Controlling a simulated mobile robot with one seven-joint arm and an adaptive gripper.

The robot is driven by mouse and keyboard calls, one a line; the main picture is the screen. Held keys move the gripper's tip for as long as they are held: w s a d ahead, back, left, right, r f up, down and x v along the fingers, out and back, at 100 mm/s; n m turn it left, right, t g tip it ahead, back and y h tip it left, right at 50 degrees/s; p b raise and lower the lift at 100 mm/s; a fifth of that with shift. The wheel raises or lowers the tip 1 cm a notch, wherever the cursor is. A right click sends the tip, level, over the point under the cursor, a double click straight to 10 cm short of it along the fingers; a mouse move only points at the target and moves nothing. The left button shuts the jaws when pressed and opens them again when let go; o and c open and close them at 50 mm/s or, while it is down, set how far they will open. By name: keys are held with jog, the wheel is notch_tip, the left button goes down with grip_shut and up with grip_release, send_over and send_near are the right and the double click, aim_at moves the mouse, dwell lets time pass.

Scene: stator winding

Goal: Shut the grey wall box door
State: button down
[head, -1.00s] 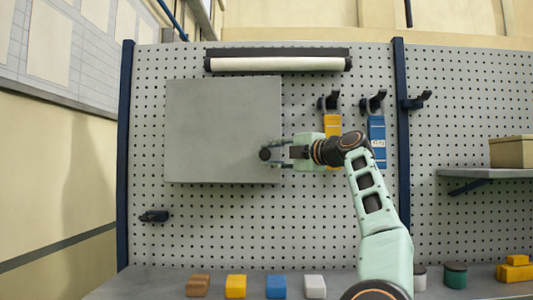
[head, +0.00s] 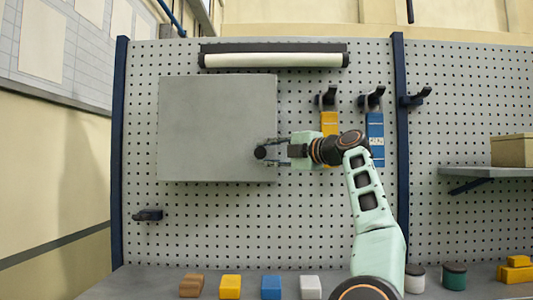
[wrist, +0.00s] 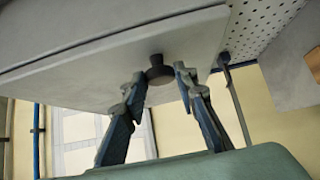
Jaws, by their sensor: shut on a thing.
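The grey wall box door (head: 215,125) is a flat square panel on the pegboard, left of centre in the head view. In the wrist view the door (wrist: 95,85) fills the upper left, with a thin dark seam along its edge beside the box body. A dark round knob (head: 260,153) sits near the door's lower right corner; the knob also shows in the wrist view (wrist: 158,70). My gripper (head: 265,152) reaches in from the right, its fingers shut on the knob from both sides. The door looks at or very near the box front; any small gap is hard to judge.
A pale roll (head: 272,60) hangs above the box. Hooks hold a yellow tool (head: 329,124) and a blue tool (head: 375,130) behind my arm. A shelf (head: 485,171) is at right. Several coloured blocks lie on the bench below. The pegboard under the box is mostly clear.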

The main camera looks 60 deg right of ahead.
jog(key=c, duration=1.8)
grip_release()
jog(key=shift+d+r, duration=0.1)
jog(key=shift+r, duration=0.15)
jog(key=shift+o, duration=1.3)
jog(key=shift+w+d+f, duration=0.15)
jog(key=shift+d+f, duration=0.05)
jog(key=shift+a, duration=0.1)
jog(key=v, duration=1.2)
